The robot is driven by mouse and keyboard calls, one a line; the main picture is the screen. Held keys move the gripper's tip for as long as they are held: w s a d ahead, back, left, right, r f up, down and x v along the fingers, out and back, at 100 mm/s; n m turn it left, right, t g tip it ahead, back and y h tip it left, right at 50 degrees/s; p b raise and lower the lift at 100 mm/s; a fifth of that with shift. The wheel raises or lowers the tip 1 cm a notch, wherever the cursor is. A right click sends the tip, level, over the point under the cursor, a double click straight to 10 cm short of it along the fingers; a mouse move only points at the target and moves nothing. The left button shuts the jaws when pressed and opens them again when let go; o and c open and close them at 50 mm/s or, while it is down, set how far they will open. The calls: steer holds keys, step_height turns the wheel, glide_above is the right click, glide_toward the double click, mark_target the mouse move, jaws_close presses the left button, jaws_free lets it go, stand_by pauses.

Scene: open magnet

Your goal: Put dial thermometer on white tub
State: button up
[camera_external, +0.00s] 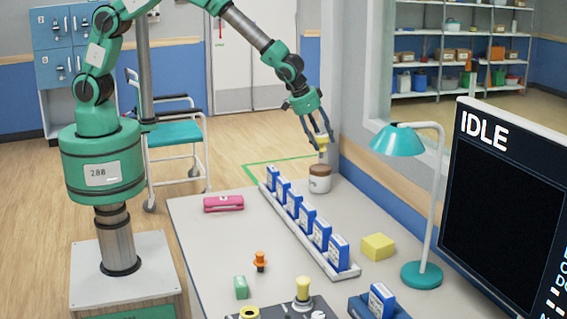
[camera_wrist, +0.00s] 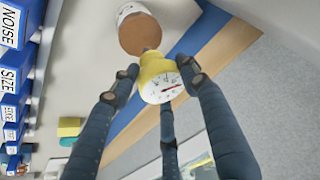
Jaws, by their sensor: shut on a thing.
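The dial thermometer (camera_external: 321,142) is yellow with a white dial face and a needle, which shows clearly in the wrist view (camera_wrist: 160,86). My gripper (camera_external: 318,134) is shut on the thermometer, with its dark fingers around the yellow body, and holds it above the table's far end. The white tub (camera_external: 319,184) has a brown lid and stands upright at the far end of the table, just below the thermometer. In the wrist view the tub's lid (camera_wrist: 139,34) appears just beyond the thermometer. I cannot tell whether the thermometer's lower end touches the lid.
A long rack (camera_external: 315,255) of blue labelled boxes runs along the table near the tub. A pink case (camera_external: 223,203), a yellow block (camera_external: 378,246) and a teal lamp (camera_external: 421,274) also stand there. The wall and pillar are close behind the tub. The table's left middle is clear.

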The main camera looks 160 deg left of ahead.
mark_target(321, 149)
steer(key=shift+f+b, duration=0.3)
steer(key=shift+f, duration=1.4)
steer(key=shift+f, duration=0.2)
steer(key=o, duration=1.3)
steer(key=shift+c, duration=0.2)
steer(key=shift+r, duration=0.2)
steer(key=shift+d+r, duration=0.2)
steer(key=shift+r, duration=0.4)
steer(key=p+v, duration=0.1)
steer(key=v, duration=0.9)
steer(key=shift+d+r, duration=0.2)
steer(key=shift+r, duration=0.15)
